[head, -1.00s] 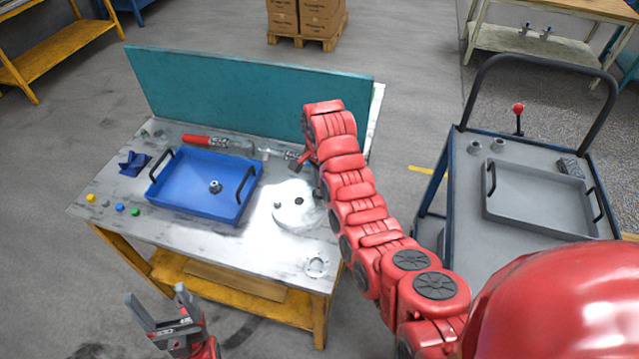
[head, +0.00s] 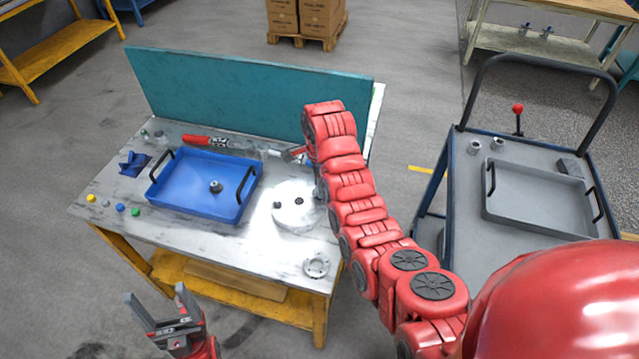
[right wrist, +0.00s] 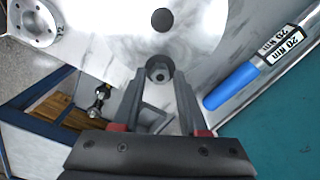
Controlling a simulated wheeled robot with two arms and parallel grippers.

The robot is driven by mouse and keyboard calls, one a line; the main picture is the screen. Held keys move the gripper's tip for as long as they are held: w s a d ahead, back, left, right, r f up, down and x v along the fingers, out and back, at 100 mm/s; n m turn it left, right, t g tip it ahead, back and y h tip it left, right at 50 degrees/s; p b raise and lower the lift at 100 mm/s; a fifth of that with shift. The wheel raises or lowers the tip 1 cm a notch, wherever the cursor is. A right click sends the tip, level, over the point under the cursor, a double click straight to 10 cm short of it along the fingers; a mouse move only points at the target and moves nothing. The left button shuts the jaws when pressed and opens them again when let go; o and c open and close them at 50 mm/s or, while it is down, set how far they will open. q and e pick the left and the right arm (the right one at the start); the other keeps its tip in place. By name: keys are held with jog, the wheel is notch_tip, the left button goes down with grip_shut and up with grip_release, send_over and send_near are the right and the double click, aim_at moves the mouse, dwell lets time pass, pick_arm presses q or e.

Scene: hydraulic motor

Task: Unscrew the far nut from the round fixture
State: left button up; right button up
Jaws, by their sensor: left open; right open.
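The round fixture (head: 297,215) is a bright white disc on the worktable, with a dark centre hole and a small nut (head: 277,205) on its left side. In the right wrist view the fixture (right wrist: 200,22) fills the top, and the far nut (right wrist: 158,70) sits at its edge. My right gripper (right wrist: 159,82) is open. Its fingertips point towards this nut and lie to either side of it in the picture; I see no contact. My left gripper (head: 160,305) is open and empty before the table.
A blue tray (head: 195,200) with a part inside stands left of the fixture. A flanged ring (head: 316,266) lies at the near right corner. A blue-handled torque tool (right wrist: 232,86) lies close to my right gripper. A teal panel (head: 240,95) closes the back.

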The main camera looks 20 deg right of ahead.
jog(key=m, duration=0.4)
jog(key=shift+m, duration=0.3)
grip_shut()
jog(key=n, duration=0.3)
jog(key=shift+c, duration=0.6)
grip_release()
jog(key=shift+o, duration=0.6)
